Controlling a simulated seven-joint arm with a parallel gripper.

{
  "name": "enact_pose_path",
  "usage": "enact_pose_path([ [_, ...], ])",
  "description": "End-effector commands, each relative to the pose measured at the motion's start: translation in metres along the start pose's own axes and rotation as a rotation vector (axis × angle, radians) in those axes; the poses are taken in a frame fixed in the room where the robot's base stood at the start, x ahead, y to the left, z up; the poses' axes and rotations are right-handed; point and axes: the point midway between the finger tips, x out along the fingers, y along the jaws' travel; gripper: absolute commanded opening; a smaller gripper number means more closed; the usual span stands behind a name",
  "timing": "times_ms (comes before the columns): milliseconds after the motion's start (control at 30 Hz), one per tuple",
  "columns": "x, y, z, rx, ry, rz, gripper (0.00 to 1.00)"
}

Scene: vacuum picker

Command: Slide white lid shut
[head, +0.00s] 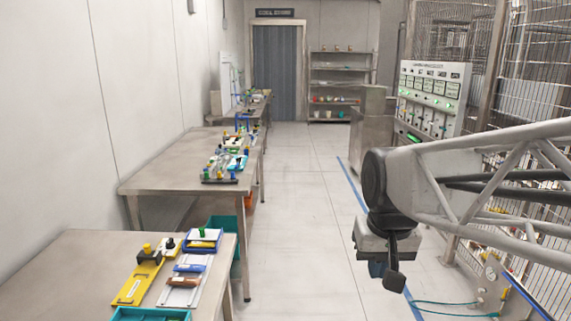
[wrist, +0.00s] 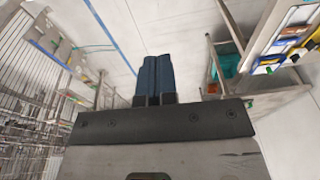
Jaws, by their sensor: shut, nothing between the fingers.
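On the near table, a pale white-grey flat piece (head: 180,292), which may be the white lid, lies in a slide fixture beside a yellow plate (head: 138,286). A blue-framed part (head: 203,240) sits just behind it. In the wrist view, a white flat piece (wrist: 301,14) shows at the top right, partly cut off; I cannot tell if it is the lid. My gripper (head: 377,269) hangs over the aisle, well right of the table and touching nothing. Its dark blue fingers (wrist: 153,80) are together and empty in the wrist view.
The near steel table (head: 60,262) has a teal tray (head: 150,315) at its front edge. A teal bin (wrist: 226,58) stands below the table. More tables with fixtures line the left wall. A control panel (head: 434,88) and wire fencing stand right. The aisle floor between is clear.

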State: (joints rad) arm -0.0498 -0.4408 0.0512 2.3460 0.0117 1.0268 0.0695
Motion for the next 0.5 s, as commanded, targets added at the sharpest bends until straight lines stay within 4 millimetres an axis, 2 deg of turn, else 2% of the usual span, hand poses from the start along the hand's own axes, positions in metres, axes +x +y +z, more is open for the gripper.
enact_pose_path([
  [33,0.003,0.004,0.013,0.0,0.008,0.003,0.0],
  [300,0.022,0.02,0.07,-0.003,0.049,0.016,0.0],
  [500,0.035,0.027,0.098,-0.006,0.068,0.024,0.0],
])
